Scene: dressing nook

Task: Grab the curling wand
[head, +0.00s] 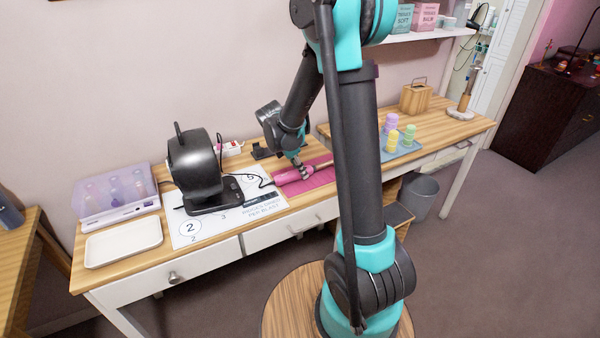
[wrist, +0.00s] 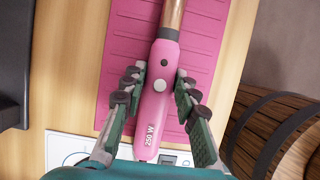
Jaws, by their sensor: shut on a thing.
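The curling wand has a pink handle (head: 284,178) marked "250 W" and a copper-coloured barrel. In the wrist view the handle (wrist: 153,120) runs between my fingers, with the barrel pointing up and away. It lies on or just over a ribbed pink mat (head: 322,177); I cannot tell if it touches. My gripper (head: 302,170) is over the wand at the table's middle. In the wrist view my gripper (wrist: 159,84) is shut on the handle, a finger on each side. The fingers hide part of the handle in the head view.
A black dryer-like device (head: 195,165) stands on a numbered white sheet (head: 190,232), left of the wand. A white tray (head: 122,242) and lilac case (head: 118,192) are further left.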

